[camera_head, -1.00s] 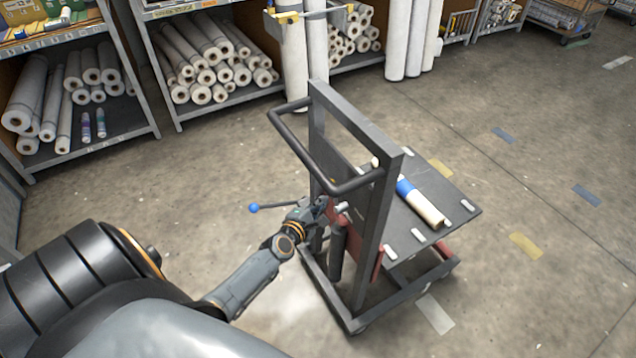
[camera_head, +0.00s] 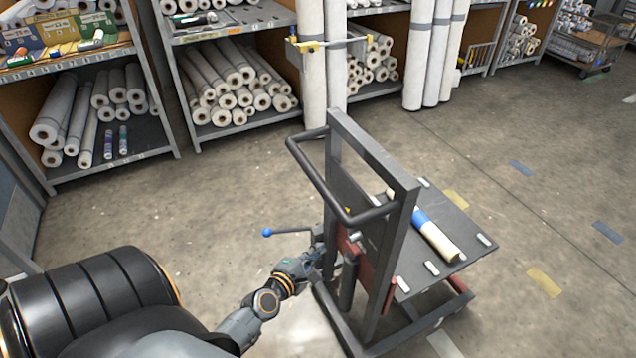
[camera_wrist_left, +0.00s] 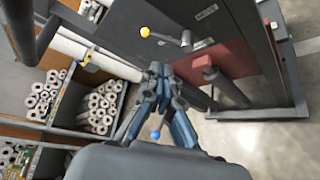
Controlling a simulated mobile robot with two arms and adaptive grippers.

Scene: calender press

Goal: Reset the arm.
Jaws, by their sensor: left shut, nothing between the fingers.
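My left gripper (camera_head: 318,256) is shut and empty, beside the handle side of the grey cart (camera_head: 399,235). It sits just below a lever with a blue ball knob (camera_head: 267,232); in the head view I cannot tell if it touches the cart. In the left wrist view my left gripper's fingers (camera_wrist_left: 158,72) are together, with the blue knob (camera_wrist_left: 155,134) showing below them. A yellow-knobbed lever (camera_wrist_left: 145,31) and a red block (camera_wrist_left: 208,74) on the cart are also there. My right gripper is not in view.
The cart's tilted dark deck (camera_head: 425,270) carries a cream roll with a blue band (camera_head: 436,238). Shelves of white rolls (camera_head: 235,85) line the back, with tall upright rolls (camera_head: 418,55) to the right. Floor left of the cart is clear.

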